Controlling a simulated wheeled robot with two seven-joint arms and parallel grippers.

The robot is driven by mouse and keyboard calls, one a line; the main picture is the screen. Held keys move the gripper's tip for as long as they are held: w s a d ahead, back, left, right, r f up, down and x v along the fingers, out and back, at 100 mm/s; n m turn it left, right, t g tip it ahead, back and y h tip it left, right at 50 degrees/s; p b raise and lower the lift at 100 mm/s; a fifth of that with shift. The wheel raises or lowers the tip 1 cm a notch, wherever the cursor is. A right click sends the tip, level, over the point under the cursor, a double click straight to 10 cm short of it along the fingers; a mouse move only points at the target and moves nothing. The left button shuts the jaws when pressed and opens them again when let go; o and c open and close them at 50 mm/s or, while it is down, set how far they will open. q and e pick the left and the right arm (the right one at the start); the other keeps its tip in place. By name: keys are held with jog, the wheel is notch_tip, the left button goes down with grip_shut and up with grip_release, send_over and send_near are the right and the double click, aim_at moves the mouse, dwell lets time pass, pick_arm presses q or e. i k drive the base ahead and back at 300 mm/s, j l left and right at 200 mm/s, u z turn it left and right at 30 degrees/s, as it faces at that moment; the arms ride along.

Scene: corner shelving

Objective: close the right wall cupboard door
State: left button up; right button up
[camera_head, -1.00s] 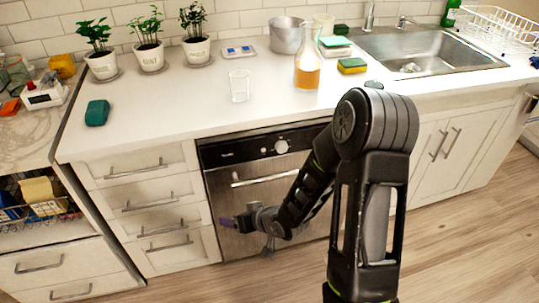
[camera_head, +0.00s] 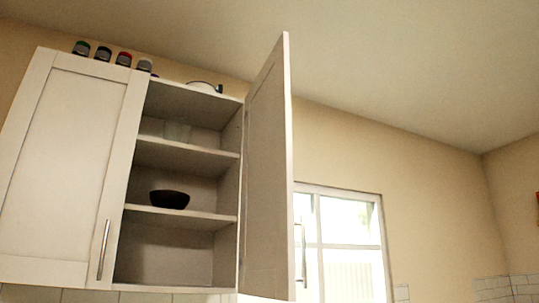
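The right wall cupboard door (camera_head: 268,180) stands wide open, swung out from its hinges on the right side of the cupboard. Its metal handle (camera_head: 302,252) shows near the door's lower free edge. The open cupboard (camera_head: 182,156) has shelves, with a dark bowl (camera_head: 169,199) on a lower shelf and a pale, glass-like item (camera_head: 177,131) above it. The left cupboard door (camera_head: 66,165) is shut and has a vertical handle (camera_head: 103,250). Neither of my grippers is in the head view now.
Several small jars (camera_head: 103,54) stand on top of the cupboard, with a lidded item (camera_head: 204,86) to their right. A bright window (camera_head: 345,240) is behind the open door, to the right. The space right of the door looks clear.

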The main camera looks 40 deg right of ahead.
aim_at(267, 257)
jog(key=k+l, duration=0.15)
jog(key=l, duration=0.2)
jog(key=k+l, duration=0.15)
jog(key=l, duration=0.2)
jog(key=k+l, duration=0.15)
jog(key=l, duration=0.25)
jog(key=k+l, duration=0.15)
jog(key=l, duration=0.2)
jog(key=k+l+z, duration=0.1)
jog(key=l, duration=0.25)
jog(key=k+l, duration=0.2)
jog(key=l, duration=0.15)
jog(key=k+l, duration=0.15)
jog(key=l, duration=0.25)
jog(key=k+l, duration=0.15)
jog(key=l, duration=0.2)
